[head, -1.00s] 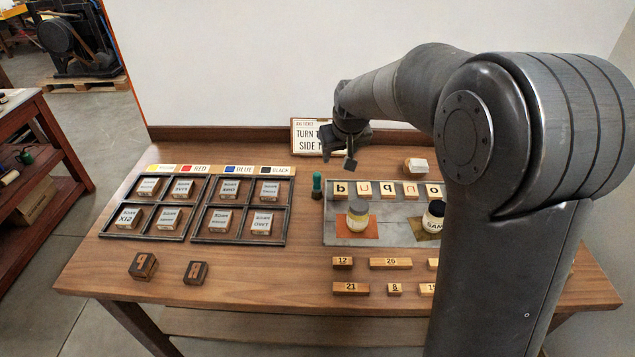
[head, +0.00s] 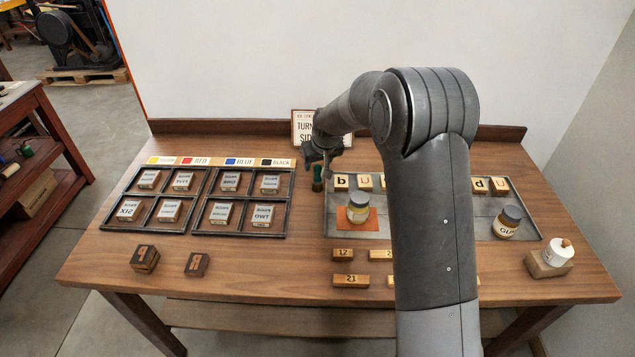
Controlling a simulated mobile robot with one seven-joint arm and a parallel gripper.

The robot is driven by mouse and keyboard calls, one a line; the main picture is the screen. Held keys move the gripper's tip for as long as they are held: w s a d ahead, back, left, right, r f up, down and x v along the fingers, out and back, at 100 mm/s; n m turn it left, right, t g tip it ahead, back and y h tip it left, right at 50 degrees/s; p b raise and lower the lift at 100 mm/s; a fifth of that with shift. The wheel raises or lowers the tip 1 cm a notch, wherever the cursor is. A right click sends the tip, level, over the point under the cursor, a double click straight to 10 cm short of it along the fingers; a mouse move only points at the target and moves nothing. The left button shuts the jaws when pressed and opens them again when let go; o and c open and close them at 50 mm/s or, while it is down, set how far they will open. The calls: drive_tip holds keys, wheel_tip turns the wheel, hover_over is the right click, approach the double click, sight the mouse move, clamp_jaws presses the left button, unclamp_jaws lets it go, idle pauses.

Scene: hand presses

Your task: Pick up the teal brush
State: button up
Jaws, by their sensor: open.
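The teal brush (head: 317,182) stands upright on the wooden table, between the divided trays and the grey board. Its upper part is mostly covered by my gripper (head: 319,163). My gripper points down at the brush's top, with its jaws open. From this view I cannot tell whether the fingers are around the brush or just above or in front of it.
Divided trays (head: 204,200) of labelled blocks lie to the left. The grey board (head: 392,226) on the right carries letter tiles, a jar (head: 358,209) and another jar (head: 507,223). A sign (head: 304,121) stands behind. My arm hides the board's middle.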

sight(317, 172)
drive_tip(key=x, duration=0.5)
drive_tip(key=shift+s+d+f, duration=0.15)
drive_tip(key=shift+s, duration=0.15)
drive_tip(key=shift+c, duration=0.3)
clamp_jaws()
